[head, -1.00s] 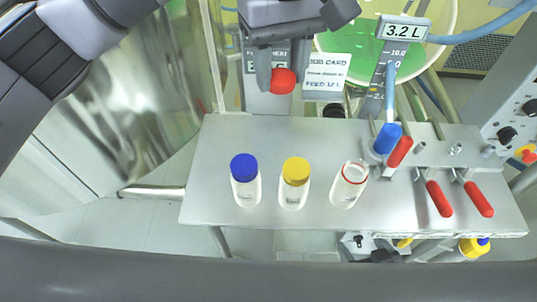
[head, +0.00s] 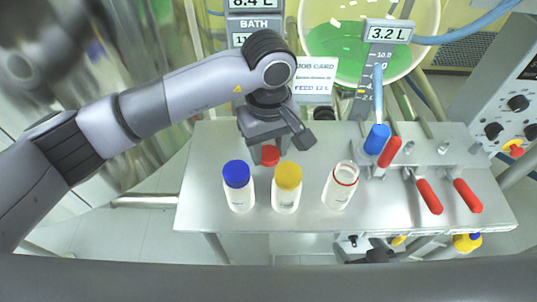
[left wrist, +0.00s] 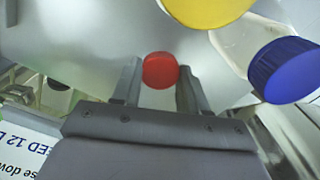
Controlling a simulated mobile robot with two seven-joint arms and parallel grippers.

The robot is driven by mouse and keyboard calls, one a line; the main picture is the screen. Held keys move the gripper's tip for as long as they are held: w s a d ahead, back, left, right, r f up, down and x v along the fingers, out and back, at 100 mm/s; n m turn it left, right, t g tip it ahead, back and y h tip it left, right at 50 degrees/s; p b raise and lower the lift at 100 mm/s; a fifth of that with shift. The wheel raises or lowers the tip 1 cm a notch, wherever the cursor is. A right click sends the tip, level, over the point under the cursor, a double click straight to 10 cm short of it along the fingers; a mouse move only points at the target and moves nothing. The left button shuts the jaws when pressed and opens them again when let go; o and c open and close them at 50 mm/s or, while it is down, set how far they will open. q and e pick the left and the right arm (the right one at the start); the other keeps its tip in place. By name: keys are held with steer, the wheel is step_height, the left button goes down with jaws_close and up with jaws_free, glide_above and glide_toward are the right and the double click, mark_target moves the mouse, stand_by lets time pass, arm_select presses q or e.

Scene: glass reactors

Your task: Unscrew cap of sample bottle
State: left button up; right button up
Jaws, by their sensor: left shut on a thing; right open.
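My left gripper (head: 266,152) is shut on a red cap (head: 269,156), behind the blue-capped and yellow-capped bottles in the head view. In the left wrist view the red cap (left wrist: 160,70) sits between the two fingertips. Whether it touches the shelf is unclear. A white bottle (head: 340,187) with a red ring at its neck stands upright and uncapped to the right. A bottle with a blue cap (head: 237,174) and one with a yellow cap (head: 288,177) stand upright to its left.
The bottles stand on a steel shelf (head: 200,207). Red-handled valves (head: 429,197) and a blue fitting with a hose (head: 376,139) are at the right. A job card (head: 315,78) and displays stand behind. The shelf's front left is bare.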

mark_target(269, 153)
arm_select(q)
step_height(269, 153, down, 3)
steer(key=shift+f, duration=0.1)
steer(key=shift+f+b, duration=0.25)
steer(key=shift+b, duration=0.05)
steer(key=o, duration=1.2)
steer(key=shift+r, duration=0.1)
steer(key=shift+c, duration=0.2)
steer(key=shift+r, duration=0.1)
steer(key=shift+r+p, duration=0.2)
steer(key=shift+p, duration=0.25)
step_height(269, 153, up, 10)
steer(key=shift+r+b, duration=0.25)
steer(key=shift+b, duration=0.35)
steer(key=shift+r, duration=0.65)
